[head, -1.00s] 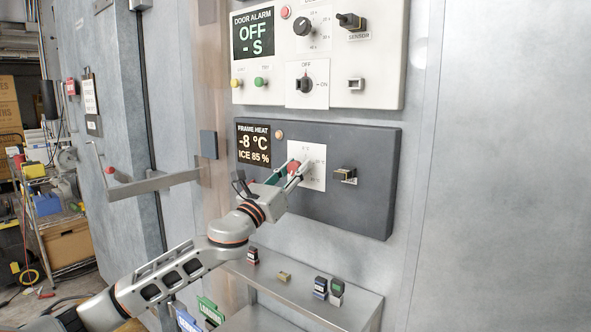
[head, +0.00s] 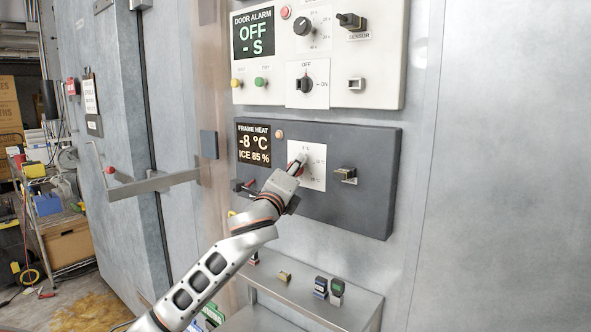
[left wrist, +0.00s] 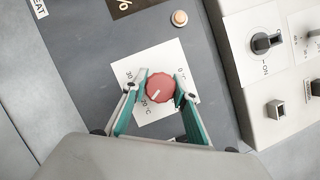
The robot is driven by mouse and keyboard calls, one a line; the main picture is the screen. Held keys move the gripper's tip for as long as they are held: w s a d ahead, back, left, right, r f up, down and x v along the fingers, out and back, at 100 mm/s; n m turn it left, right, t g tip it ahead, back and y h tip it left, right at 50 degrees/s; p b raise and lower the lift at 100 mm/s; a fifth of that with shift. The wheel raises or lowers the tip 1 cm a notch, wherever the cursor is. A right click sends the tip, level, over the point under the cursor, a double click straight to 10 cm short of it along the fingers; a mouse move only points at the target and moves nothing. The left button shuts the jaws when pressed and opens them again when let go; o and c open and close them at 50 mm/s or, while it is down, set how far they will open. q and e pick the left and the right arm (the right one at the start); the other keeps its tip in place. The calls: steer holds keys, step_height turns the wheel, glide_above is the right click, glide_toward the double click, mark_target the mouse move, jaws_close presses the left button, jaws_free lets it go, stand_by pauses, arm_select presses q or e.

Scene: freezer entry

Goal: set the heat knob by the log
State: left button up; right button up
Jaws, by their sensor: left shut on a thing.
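The red heat knob (left wrist: 160,88) sits on a white dial card on the dark grey frame heat panel (head: 350,210). My left gripper (left wrist: 161,93) is shut around the knob, one teal-padded finger on each side. The knob's white mark points to the lower left in the wrist view, near the "20 °C" print. In the head view my left gripper (head: 298,163) hides most of the knob. The frame heat display (head: 254,145) reads -8 °C and ice 85 %. A clipboard sheet (head: 91,97), perhaps the log, hangs at left; its writing is too small to read. My right gripper is not in view.
The white door alarm panel (head: 380,80) with knobs and buttons is above. A connector (head: 345,175) juts out right of the dial. A metal shelf (head: 340,307) with small devices is below. A door handle (head: 150,184) sticks out at left.

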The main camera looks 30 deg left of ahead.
arm_select(q)
steer(key=n+g, duration=0.1)
steer(key=n, duration=0.3)
steer(key=shift+g, duration=0.3)
steer(key=n+g, duration=0.1)
steer(key=n, duration=0.3)
steer(key=shift+g, duration=0.3)
steer(key=n+g, duration=0.1)
steer(key=n, duration=0.2)
steer(key=shift+h, duration=0.4)
steer(key=shift+f+n+g+h, duration=0.1)
steer(key=shift+n+g+h, duration=0.55)
steer(key=shift+n, duration=0.95)
steer(key=o, duration=1.1)
